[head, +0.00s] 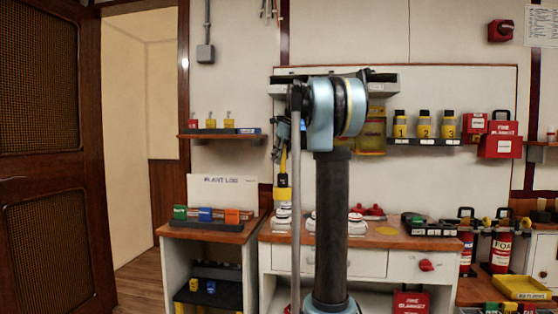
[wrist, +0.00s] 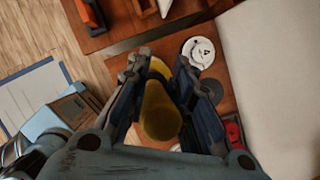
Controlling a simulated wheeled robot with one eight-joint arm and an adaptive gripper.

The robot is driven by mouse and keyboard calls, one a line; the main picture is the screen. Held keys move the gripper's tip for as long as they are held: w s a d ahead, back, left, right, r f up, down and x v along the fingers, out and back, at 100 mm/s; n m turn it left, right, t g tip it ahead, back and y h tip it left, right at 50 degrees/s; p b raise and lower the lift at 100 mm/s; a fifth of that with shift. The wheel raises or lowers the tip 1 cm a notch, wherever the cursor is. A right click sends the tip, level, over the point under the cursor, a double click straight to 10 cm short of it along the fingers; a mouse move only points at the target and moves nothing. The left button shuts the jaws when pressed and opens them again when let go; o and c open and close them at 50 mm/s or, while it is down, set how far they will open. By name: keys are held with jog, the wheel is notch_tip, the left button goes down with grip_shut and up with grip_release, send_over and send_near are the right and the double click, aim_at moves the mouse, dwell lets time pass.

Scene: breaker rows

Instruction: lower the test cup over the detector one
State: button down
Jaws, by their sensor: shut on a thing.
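My gripper (wrist: 160,82) is shut on the yellow test cup (wrist: 160,112), which sits between its two fingers in the wrist view. In the head view a yellow piece, likely the cup (head: 283,194), hangs below my arm's end, above the left part of the worktop. White round detectors stand on that worktop, one group at the left (head: 283,223) and one right of my column (head: 355,224). In the wrist view one white detector (wrist: 198,51) lies beyond and right of the cup, apart from it. Which one is detector one cannot be read.
Red items (head: 368,210) and a dark tray (head: 428,226) are on the worktop's right. A lower side bench (head: 208,232) holds coloured boxes at left. A shelf (head: 420,142) with numbered yellow cups is on the wall. In the wrist view a dark round spot (wrist: 212,91) lies near the detector.

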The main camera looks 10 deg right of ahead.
aim_at(280, 176)
jog(key=shift+a+f, duration=0.1)
jog(key=shift+f, duration=4.2)
jog(key=c, duration=1.3)
grip_release()
jog(key=v, duration=1.2)
jog(key=shift+f, duration=0.1)
jog(key=shift+s, duration=0.15)
